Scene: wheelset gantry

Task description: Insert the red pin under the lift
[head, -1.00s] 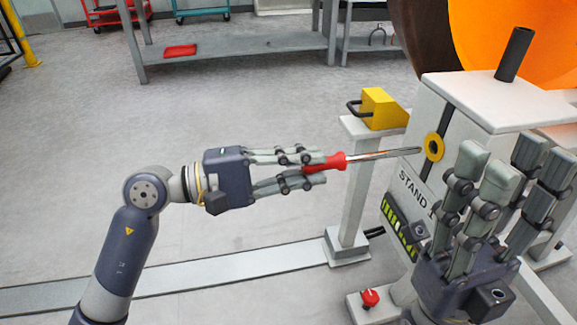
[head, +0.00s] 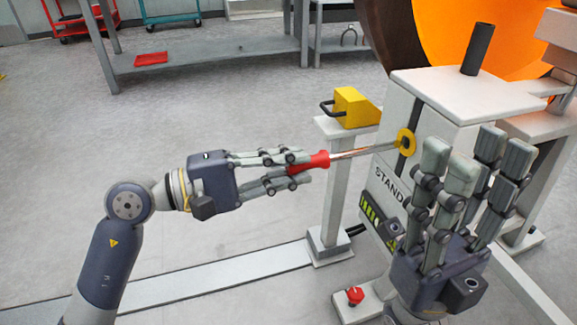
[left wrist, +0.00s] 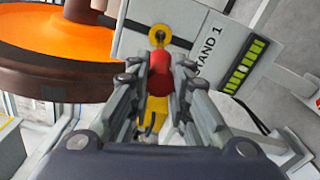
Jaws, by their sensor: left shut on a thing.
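My left gripper (head: 300,167) is shut on the red handle of the red pin (head: 320,160). The pin's metal shaft points right and slightly up, with its tip at the yellow ring (head: 406,141) around the hole in Stand 1 (head: 385,182). I cannot tell whether the tip is inside the hole or just in front of it. In the left wrist view the red handle (left wrist: 160,68) lines up below the yellow ring (left wrist: 160,36), and the shaft is hidden. My right gripper (head: 477,158) is open and empty, in front of the stand.
A yellow block with a black handle (head: 354,107) sits on a post left of the stand. A red button (head: 355,295) is on the stand's foot. A grey bench with a red tray (head: 151,58) stands behind. The floor at left is clear.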

